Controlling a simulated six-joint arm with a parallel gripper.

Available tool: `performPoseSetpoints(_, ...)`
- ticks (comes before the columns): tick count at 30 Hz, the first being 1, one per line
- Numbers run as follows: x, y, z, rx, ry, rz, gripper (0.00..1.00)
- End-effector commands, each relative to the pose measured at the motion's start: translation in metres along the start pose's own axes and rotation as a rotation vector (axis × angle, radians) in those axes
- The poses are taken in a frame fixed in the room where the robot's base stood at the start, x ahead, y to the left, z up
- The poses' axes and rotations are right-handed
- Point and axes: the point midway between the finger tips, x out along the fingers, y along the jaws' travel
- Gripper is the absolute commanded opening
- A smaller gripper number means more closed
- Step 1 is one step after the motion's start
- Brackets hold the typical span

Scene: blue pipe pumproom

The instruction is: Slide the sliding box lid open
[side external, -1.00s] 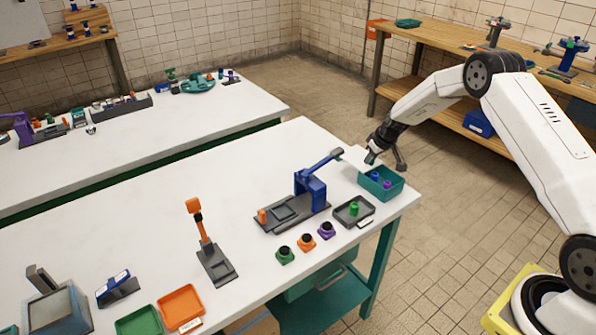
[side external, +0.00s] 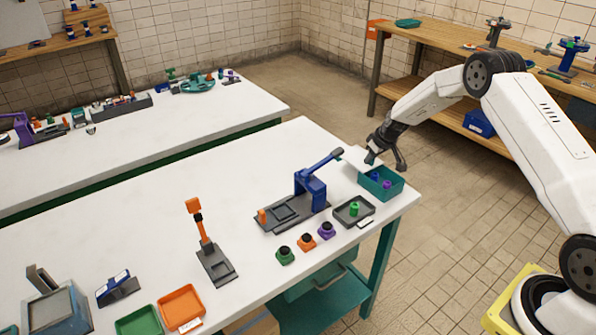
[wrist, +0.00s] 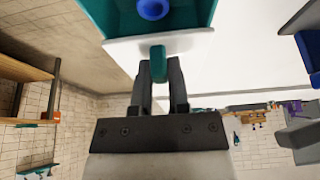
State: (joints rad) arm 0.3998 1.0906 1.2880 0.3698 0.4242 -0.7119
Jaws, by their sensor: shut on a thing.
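The sliding box (side external: 392,194) is a teal open-topped box near the right corner of the white table, with a blue and a purple piece inside. Its pale lid (side external: 350,157) shows at the box's back left side, partly hidden by my gripper (side external: 374,155). In the wrist view the teal box (wrist: 98,14) is at the top with a blue round piece in it, and the white lid (wrist: 190,42) lies at its near edge. A small teal handle (wrist: 158,62) on the lid is between the fingers of my gripper (wrist: 159,78), which is shut on it.
A blue lever press (side external: 312,190) stands left of the box, its lever reaching towards the lid. A dark tray (side external: 340,219) with a green piece lies in front of the box. Several coloured buttons (side external: 306,241) stand nearby. The floor beyond the table is clear.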

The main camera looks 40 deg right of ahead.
Motion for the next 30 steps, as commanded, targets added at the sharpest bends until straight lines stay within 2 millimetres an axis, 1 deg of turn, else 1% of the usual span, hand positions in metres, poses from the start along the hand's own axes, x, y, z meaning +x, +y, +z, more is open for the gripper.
performPoseSetpoints(11,0.0,-0.001,-0.002,-0.001,0.001,-0.001,0.0)
performPoseSetpoints(18,0.004,-0.001,-0.012,-0.002,0.001,-0.001,0.0)
performPoseSetpoints(27,0.005,-0.001,-0.015,-0.001,0.007,0.002,0.0)
performPoseSetpoints(28,0.005,-0.001,-0.015,-0.001,0.007,0.002,0.27)
performPoseSetpoints(29,0.005,-0.001,-0.014,-0.001,0.006,0.002,0.36)
performPoseSetpoints(30,0.005,-0.001,-0.014,-0.001,0.006,0.002,0.49)
